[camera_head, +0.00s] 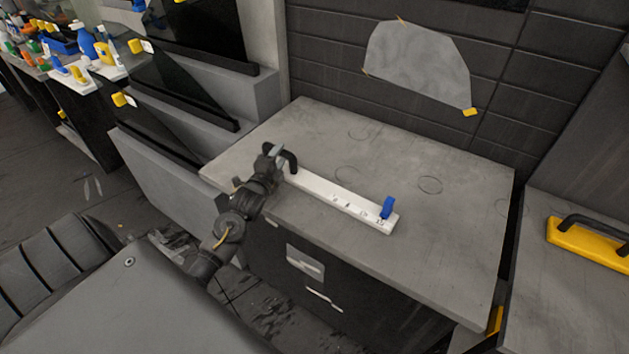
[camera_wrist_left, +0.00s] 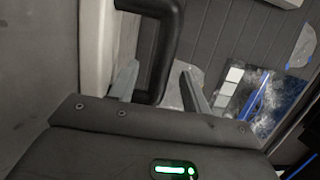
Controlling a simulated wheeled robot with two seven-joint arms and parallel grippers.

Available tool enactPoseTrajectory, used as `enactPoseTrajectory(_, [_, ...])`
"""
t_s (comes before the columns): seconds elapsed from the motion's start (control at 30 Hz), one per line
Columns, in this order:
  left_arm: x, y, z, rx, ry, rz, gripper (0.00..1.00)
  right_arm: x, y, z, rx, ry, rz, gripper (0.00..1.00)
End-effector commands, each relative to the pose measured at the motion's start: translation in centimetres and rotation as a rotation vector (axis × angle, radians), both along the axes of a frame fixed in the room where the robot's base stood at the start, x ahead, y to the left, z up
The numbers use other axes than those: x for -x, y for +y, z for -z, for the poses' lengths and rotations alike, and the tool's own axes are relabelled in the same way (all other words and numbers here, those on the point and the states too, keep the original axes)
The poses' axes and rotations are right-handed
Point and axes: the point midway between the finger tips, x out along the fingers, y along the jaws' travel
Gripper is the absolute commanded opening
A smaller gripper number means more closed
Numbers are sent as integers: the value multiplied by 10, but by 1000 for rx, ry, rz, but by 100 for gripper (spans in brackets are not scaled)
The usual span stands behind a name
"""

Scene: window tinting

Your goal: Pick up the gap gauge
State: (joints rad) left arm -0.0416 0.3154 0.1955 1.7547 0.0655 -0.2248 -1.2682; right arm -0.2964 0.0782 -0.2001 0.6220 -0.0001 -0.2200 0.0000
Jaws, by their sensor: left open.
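The gap gauge (camera_head: 345,203) is a long white bar with printed marks, lying on the grey table. It has a blue slider (camera_head: 387,207) near its right end and a black handle (camera_head: 291,160) at its left end. My left gripper (camera_head: 277,157) is at the handle end. In the left wrist view, the fingers of my left gripper (camera_wrist_left: 160,86) are apart, with the black handle (camera_wrist_left: 172,40) showing between them. The white bar (camera_wrist_left: 95,50) runs beside the left finger. I cannot tell whether a finger touches the handle. My right gripper is not in view.
The grey table top (camera_head: 440,240) is mostly clear. A translucent sheet (camera_head: 415,65) with yellow tabs is on the dark wall behind. A yellow tool with a black handle (camera_head: 585,243) lies on the right surface. Dark panels (camera_head: 170,95) lean at the left, near bottles on a counter.

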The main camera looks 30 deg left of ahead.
Motion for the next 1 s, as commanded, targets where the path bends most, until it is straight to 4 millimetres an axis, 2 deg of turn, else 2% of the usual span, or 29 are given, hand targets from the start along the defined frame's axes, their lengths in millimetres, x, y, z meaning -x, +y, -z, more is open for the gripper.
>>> enactPoseTrajectory(0.03, [-8, 2, -4, 3, 0, -1, 48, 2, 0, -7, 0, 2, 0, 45])
enactPoseTrajectory(0.2, [-25, 7, -1, 1, 1, -1, 48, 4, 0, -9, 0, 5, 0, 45])
enactPoseTrajectory(0.47, [-27, 7, 0, 0, 0, 0, 48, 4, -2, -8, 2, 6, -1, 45])
enactPoseTrajectory(0.83, [-27, 7, 0, 0, 1, -1, 1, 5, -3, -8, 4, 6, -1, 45])
enactPoseTrajectory(1.0, [-27, 7, 0, 0, 1, 0, 0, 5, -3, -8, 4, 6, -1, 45])
